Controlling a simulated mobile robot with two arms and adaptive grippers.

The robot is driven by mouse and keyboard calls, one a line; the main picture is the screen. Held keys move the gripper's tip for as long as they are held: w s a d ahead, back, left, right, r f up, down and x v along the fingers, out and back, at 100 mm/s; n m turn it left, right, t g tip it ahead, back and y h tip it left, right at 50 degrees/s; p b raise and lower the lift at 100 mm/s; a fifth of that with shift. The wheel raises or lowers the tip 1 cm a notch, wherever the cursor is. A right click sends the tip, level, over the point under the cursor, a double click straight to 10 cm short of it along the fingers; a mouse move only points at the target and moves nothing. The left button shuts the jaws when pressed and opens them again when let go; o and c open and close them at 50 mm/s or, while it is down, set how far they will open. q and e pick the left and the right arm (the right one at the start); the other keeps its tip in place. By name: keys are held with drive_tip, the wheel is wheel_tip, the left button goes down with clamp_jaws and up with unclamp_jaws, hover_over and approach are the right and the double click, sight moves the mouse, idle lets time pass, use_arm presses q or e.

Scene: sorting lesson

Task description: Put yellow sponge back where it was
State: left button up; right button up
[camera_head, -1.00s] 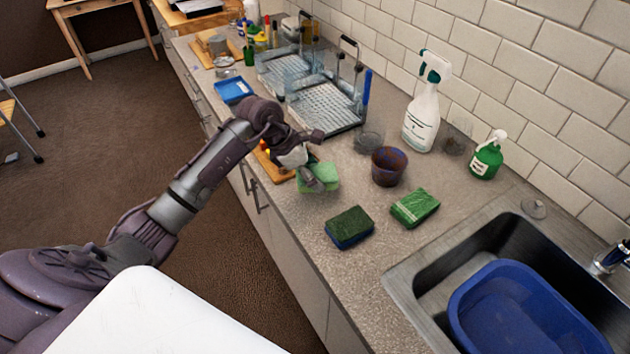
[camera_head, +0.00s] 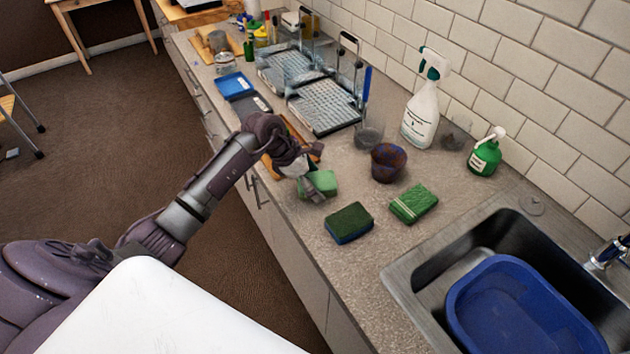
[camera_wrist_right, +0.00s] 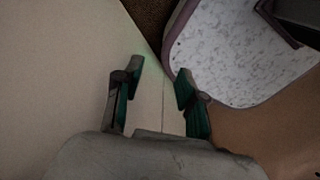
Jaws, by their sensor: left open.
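No sponge in view looks clearly yellow. A light green sponge (camera_head: 322,183) lies on the counter near its front edge, in the head view. My left gripper (camera_head: 312,190) is open right at this sponge, with its fingers low at the sponge's left side. Whether they touch it I cannot tell. A dark green sponge with a blue underside (camera_head: 349,223) and a bright green wrapped sponge (camera_head: 413,204) lie nearer the sink. My right gripper (camera_wrist_right: 160,82) is open and empty in the right wrist view.
A dark brown-blue cup (camera_head: 388,163), a clear glass (camera_head: 368,136), a white spray bottle (camera_head: 420,112) and a green soap bottle (camera_head: 486,154) stand behind the sponges. Drying racks (camera_head: 325,108) are farther along. The sink holds a blue basin (camera_head: 520,305).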

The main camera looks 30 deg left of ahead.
use_arm(q)
drive_tip(key=shift+r, duration=0.15)
drive_tip(key=shift+a+r, duration=0.15)
drive_tip(key=shift+r, duration=0.05)
drive_tip(key=b+v, duration=0.2)
drive_tip(key=v, duration=0.9)
drive_tip(key=shift+s+r, duration=0.15)
drive_tip(key=shift+r, duration=0.05)
